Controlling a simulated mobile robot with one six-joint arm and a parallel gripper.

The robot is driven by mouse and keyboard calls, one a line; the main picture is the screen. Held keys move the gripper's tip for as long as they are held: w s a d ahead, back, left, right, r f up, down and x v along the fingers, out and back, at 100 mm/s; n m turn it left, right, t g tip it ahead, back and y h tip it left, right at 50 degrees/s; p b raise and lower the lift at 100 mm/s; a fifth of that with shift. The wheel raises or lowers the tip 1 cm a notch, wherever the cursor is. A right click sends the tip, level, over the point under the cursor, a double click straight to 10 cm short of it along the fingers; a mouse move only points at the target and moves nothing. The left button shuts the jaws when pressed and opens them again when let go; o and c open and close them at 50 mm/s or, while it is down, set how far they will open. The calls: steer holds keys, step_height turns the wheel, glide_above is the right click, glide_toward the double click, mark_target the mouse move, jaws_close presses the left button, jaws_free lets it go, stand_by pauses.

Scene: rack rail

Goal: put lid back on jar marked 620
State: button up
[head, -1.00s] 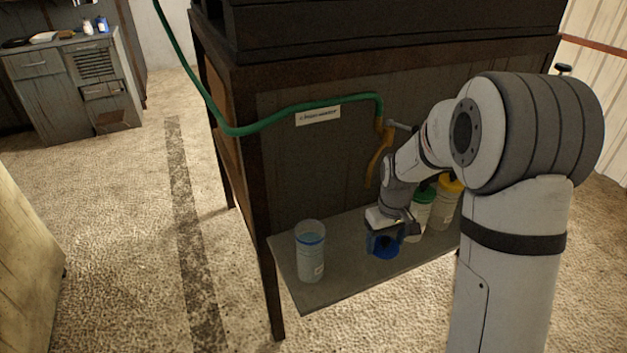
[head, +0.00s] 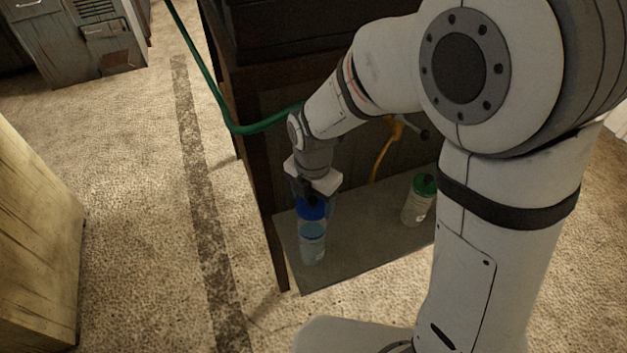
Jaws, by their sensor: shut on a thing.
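A clear jar (head: 312,243) with bluish contents and a pale label stands upright on the left part of the grey shelf. The label is too small to read. My gripper (head: 313,199) is directly above the jar, pointing down and shut on a blue lid (head: 311,208). The lid is at the jar's mouth. I cannot tell whether it is seated on the rim or just above it, as the fingers hide part of the lid.
A green-lidded jar (head: 419,200) stands to the right on the same shelf (head: 352,265). A green hose (head: 262,125) and an orange hose (head: 384,152) are behind my arm. The shelf between the jars is clear. A wooden cabinet (head: 35,240) stands at the left.

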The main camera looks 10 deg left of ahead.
steer(key=shift+f, duration=0.1)
steer(key=shift+f+b, duration=2.45)
steer(key=shift+f, duration=0.6)
steer(key=shift+f, duration=0.15)
steer(key=o, duration=1)
steer(key=shift+o, duration=1)
steer(key=shift+s+r+p, duration=0.1)
steer(key=shift+r+p, duration=2.2)
steer(key=shift+r, duration=1.25)
